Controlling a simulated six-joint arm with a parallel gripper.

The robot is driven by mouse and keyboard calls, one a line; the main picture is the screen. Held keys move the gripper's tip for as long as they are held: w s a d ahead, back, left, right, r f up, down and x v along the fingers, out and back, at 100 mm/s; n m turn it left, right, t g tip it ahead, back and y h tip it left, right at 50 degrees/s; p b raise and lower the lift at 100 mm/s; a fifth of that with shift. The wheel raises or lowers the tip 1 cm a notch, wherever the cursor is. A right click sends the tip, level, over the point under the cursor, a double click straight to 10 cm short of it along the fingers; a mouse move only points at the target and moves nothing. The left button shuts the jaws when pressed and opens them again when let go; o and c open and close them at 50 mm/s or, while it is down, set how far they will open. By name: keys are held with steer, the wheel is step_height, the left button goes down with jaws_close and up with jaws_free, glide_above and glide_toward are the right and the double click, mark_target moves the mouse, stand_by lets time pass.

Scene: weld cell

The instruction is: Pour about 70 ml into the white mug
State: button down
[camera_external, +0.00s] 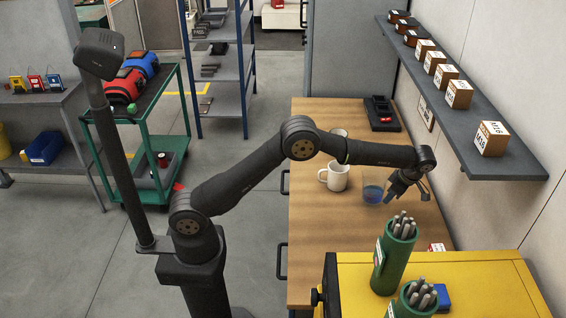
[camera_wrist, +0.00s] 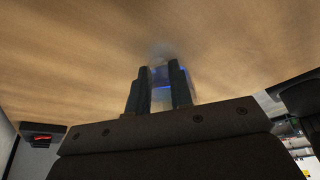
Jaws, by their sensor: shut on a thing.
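A white mug (camera_external: 337,177) stands upright on the wooden table, left of my gripper. A clear container with blue liquid (camera_external: 373,193) is between my gripper's fingers (camera_external: 389,194). In the wrist view my gripper (camera_wrist: 158,78) is shut on the clear container (camera_wrist: 161,94), and a blue band shows through it. The container looks upright; whether it touches the table I cannot tell. It is to the right of the mug and apart from it. A second pale mug (camera_external: 338,133) is farther back, partly hidden by my arm.
A yellow cabinet (camera_external: 480,290) with green rod holders (camera_external: 394,262) is at the front right. A dark shelf (camera_external: 465,115) with several small boxes overhangs the table's right side. A black tray (camera_external: 381,112) lies at the back. The table's left front (camera_external: 310,240) is clear.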

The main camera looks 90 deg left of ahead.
mark_target(380, 171)
steer(key=shift+s+a+r+t+h, duration=0.15)
steer(key=shift+r+t+h, duration=0.1)
steer(key=shift+r, duration=0.15)
steer(key=shift+s+a+r+t+h, duration=0.1)
steer(key=shift+s+r+t+h, duration=0.1)
steer(key=shift+r+t, duration=0.15)
steer(key=shift+s+a+r+t+h, duration=0.1)
steer(key=shift+s+r+t+h, duration=0.1)
steer(key=shift+r, duration=0.25)
steer(key=s+a+r+t+h, duration=0.1)
steer(key=r, duration=0.1)
steer(key=s+r+t+h, duration=0.1)
steer(key=s+a+r+t+h, duration=0.1)
steer(key=r+t, duration=0.1)
steer(key=shift+s+a+r, duration=0.2)
steer(key=shift+a+r, duration=0.1)
steer(key=shift+s+a+r+t+h, duration=0.2)
steer(key=shift+r+t+h, duration=0.1)
steer(key=shift+r+t, duration=0.15)
steer(key=shift+s+a+r+t+h, duration=0.1)
steer(key=shift+s+r+t+h, duration=0.2)
steer(key=shift+r, duration=0.25)
steer(key=shift+s+a+r+t+h, duration=0.1)
steer(key=shift+r+t+h, duration=0.15)
steer(key=shift+r+t, duration=0.25)
steer(key=shift+s+a+r+t, duration=0.1)
steer(key=shift+r+t, duration=0.15)
steer(key=shift+r, duration=0.05)
steer(key=shift+s+r, duration=0.1)
steer(key=shift+r, duration=0.05)
